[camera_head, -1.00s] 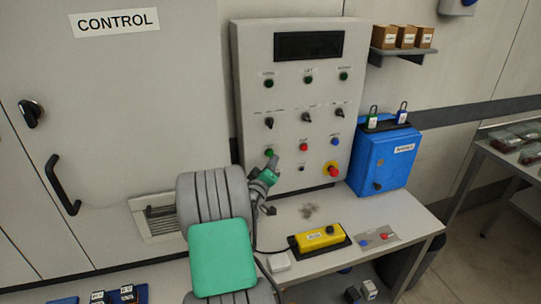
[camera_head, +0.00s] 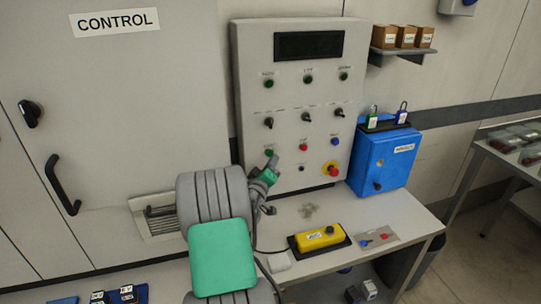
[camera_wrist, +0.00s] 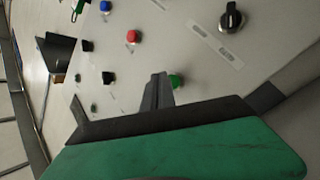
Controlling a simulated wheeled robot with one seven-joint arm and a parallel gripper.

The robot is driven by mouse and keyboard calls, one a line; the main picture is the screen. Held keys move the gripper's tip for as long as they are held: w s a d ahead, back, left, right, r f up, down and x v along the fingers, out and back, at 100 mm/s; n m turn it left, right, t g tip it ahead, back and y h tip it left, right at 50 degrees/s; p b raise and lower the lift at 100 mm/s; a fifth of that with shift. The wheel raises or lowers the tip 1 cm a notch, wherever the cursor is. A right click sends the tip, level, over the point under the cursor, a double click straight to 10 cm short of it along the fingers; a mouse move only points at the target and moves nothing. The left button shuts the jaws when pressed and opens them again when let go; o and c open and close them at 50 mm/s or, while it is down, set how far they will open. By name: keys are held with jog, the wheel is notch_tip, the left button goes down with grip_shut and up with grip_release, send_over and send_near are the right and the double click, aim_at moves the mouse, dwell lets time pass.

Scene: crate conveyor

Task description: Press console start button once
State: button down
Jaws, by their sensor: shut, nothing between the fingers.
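The grey console (camera_head: 316,170) stands on the bench with a dark display at its top. Its green button (camera_head: 269,153) is at the lower left of the panel, in a row with a red button (camera_head: 303,147) and a blue button (camera_head: 336,141). My gripper (camera_head: 272,158) is shut and empty, its tips close to the green button. In the wrist view the green button (camera_wrist: 176,81) shows right beside the closed fingertips (camera_wrist: 158,78). I cannot tell whether they touch it. The small label by the button is not readable.
A red emergency knob on a yellow base (camera_head: 332,169) sits lower right on the console. Black selector switches (camera_head: 307,117) are above the buttons. A yellow pendant box (camera_head: 318,238) lies on the bench, and a blue lockbox (camera_head: 382,160) stands right of the console.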

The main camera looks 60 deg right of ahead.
jog(key=shift+w+d, duration=0.2)
jog(key=shift+d, duration=0.1)
jog(key=shift+w+d+r+b, duration=0.35)
jog(key=shift+w+r, duration=0.1)
jog(key=shift+r, duration=0.1)
dwell(1.1)
jog(key=shift+a+f+b, duration=0.2)
jog(key=shift+b, duration=0.1)
jog(key=shift+s+a, duration=0.1)
jog(key=shift+a, duration=0.05)
jog(key=s+a, duration=0.3)
jog(key=shift+s+a+f+b, duration=0.25)
jog(key=shift+s+a+b, duration=0.1)
jog(key=shift+a, duration=0.05)
dwell(0.7)
